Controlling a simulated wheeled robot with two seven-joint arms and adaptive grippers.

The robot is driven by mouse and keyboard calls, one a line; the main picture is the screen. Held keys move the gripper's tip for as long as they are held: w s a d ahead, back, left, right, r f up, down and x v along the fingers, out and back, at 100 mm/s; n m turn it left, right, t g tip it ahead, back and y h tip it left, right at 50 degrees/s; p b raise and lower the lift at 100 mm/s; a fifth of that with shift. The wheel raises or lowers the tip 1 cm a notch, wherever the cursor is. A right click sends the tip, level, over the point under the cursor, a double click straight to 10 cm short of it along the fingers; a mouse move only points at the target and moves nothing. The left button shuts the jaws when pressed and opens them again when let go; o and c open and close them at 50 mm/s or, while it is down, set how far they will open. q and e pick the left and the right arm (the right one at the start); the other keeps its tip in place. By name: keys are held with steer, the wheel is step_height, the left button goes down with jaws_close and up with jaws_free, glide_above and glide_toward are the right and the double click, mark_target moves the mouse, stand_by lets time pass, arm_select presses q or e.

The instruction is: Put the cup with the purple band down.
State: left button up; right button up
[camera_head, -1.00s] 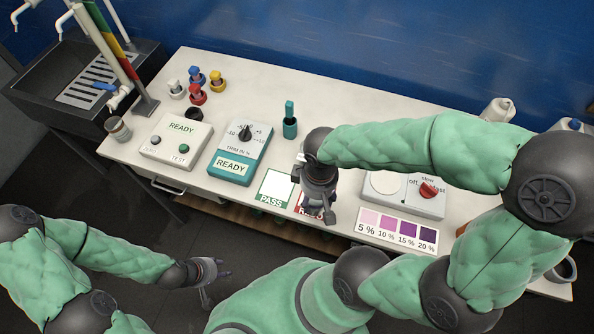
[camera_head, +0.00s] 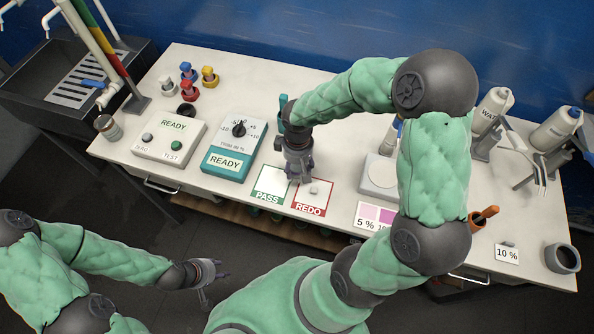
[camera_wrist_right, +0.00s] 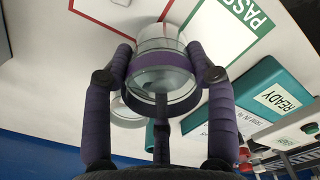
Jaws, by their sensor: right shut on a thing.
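My right gripper (camera_head: 300,176) is above the worktop by the far edges of the PASS card (camera_head: 270,184) and the REDO card (camera_head: 312,197). In the right wrist view its purple-grey fingers (camera_wrist_right: 160,85) are shut on a clear glass cup (camera_wrist_right: 160,45). My left gripper (camera_head: 213,277) is open and empty, low in front of the table.
A teal READY box (camera_head: 225,161) and a white READY box (camera_head: 165,143) stand left of the cards. A white device (camera_head: 378,175) stands to the right. My right arm covers much of the right side.

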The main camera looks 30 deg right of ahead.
mark_target(297, 169)
steer(key=shift+w+f, duration=0.15)
steer(key=shift+f, duration=0.1)
steer(key=shift+w+d+f+b, duration=0.1)
steer(key=shift+f+b, duration=0.35)
steer(key=shift+f, duration=1.1)
steer(key=o, duration=1.2)
steer(key=shift+f, duration=0.15)
steer(key=shift+c, duration=0.2)
